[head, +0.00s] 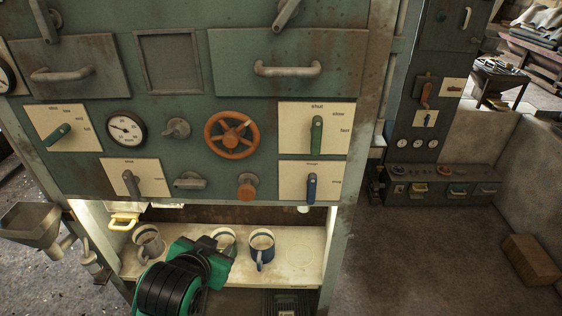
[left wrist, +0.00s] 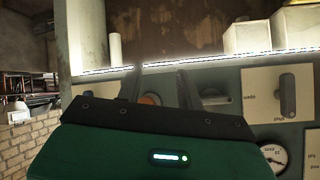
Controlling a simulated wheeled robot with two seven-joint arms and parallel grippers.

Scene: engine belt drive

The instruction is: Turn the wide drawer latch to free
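The wide drawer (head: 225,80) is at the upper right of the green cabinet front, shut, with a pale bar handle (head: 287,69). Its grey lever latch (head: 286,13) sits above it, tilted, cut off by the top edge. My left gripper (head: 218,246) is low in front of the cabinet, at the mug shelf, well below the latch. In the left wrist view its two dark fingers (left wrist: 158,84) stand apart with nothing held. An orange knob (left wrist: 150,99) shows beyond them. The latch is not seen in that view. My right gripper is not in view.
Mugs (head: 262,243) stand on the lit shelf. A narrower drawer (head: 70,80) is at left.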

